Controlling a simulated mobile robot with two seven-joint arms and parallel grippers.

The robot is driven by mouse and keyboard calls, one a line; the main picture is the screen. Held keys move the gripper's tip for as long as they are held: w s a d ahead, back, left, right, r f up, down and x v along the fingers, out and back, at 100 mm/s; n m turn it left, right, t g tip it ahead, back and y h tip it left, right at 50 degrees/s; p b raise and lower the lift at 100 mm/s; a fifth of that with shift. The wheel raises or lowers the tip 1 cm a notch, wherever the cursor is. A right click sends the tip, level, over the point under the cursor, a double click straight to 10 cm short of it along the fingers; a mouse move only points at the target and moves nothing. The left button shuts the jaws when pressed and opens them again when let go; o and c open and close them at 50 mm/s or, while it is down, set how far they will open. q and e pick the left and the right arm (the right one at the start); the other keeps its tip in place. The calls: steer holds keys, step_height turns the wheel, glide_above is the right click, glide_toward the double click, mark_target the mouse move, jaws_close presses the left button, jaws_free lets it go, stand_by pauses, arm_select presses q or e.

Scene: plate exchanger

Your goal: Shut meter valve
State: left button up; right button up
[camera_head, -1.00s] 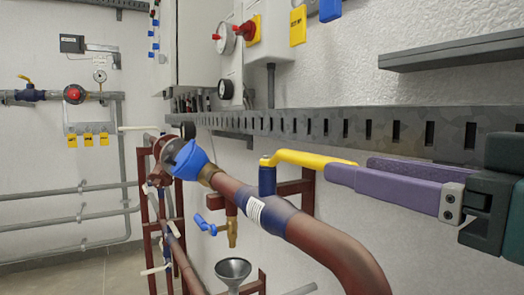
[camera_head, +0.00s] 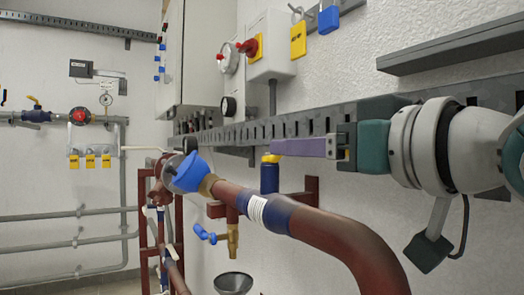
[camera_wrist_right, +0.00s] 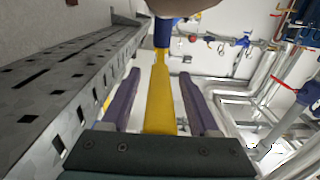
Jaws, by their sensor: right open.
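The valve has a blue body (camera_head: 269,178) and a yellow lever (camera_head: 270,157), beside the brown pipe with the blue-headed meter (camera_head: 185,172). Most of the lever is hidden behind my right gripper (camera_head: 274,148) in the head view. In the right wrist view the yellow lever (camera_wrist_right: 160,98) runs lengthwise between the two purple fingers of my right gripper (camera_wrist_right: 160,76). There are gaps on both sides, so the gripper is open around the lever. The blue valve body (camera_wrist_right: 164,32) lies just beyond the fingertips. My left gripper is out of view.
A slotted grey rail (camera_head: 300,132) runs along the wall close behind the gripper; it also fills the left of the wrist view (camera_wrist_right: 60,95). The thick brown pipe (camera_head: 345,240) curves below. A small blue-handled tap (camera_head: 205,234) and a funnel (camera_head: 233,283) are lower down.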

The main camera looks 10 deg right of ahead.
steer(key=shift+w+a, duration=0.1)
steer(key=shift+w, duration=0.1)
jaws_close()
stand_by(0.5)
stand_by(0.9)
